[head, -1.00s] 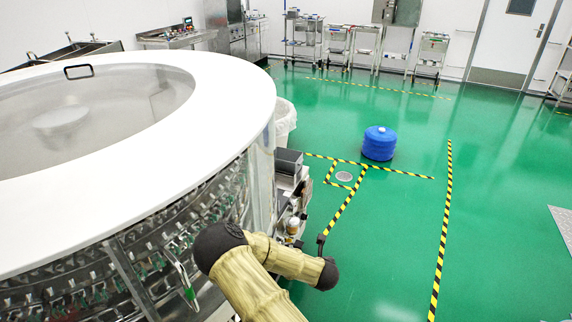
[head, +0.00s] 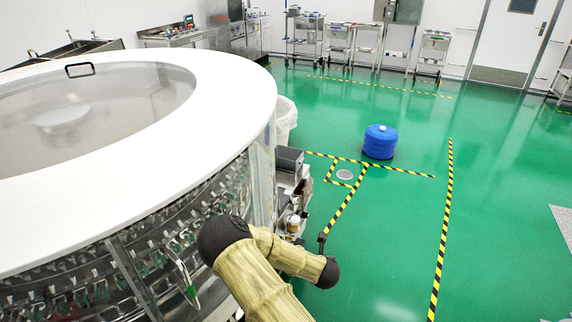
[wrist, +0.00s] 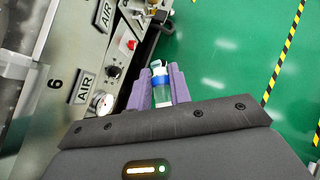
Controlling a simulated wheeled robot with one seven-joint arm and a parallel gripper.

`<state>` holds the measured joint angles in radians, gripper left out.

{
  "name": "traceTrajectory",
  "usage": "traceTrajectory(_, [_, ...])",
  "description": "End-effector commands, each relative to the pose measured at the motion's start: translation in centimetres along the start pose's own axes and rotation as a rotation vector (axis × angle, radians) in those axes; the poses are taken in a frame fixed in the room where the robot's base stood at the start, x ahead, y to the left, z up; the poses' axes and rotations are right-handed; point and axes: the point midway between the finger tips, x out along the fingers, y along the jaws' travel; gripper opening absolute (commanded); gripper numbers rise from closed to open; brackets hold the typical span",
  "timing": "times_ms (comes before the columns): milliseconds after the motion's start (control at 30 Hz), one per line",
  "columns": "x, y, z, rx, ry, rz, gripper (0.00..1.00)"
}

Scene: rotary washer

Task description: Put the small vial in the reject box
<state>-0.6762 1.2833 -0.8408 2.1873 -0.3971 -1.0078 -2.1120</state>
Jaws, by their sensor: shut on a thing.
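My gripper (wrist: 160,90) shows in the wrist view with its two purple fingers shut on the small vial (wrist: 161,94). The vial is clear, with a blue band and a white top, and sits between the fingertips. In the head view my arm covers the gripper and the vial cannot be made out.
The round washer (head: 225,83) with a white rim fills the left. Its panel with a gauge (wrist: 101,103) and AIR labels lies left of my gripper. A lined white bin (head: 284,122) stands behind it. A blue drum (head: 380,142) stands on open green floor.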

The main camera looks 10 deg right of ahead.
Motion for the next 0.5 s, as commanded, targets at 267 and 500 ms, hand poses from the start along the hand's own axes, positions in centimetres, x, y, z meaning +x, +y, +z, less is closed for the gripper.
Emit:
traceTrajectory(267, [-6.8,0.0,2.0,0.001,0.003,0.000,0.00])
traceTrajectory(500, [-12.1,0.0,3.0,0.001,0.000,-0.001,0.00])
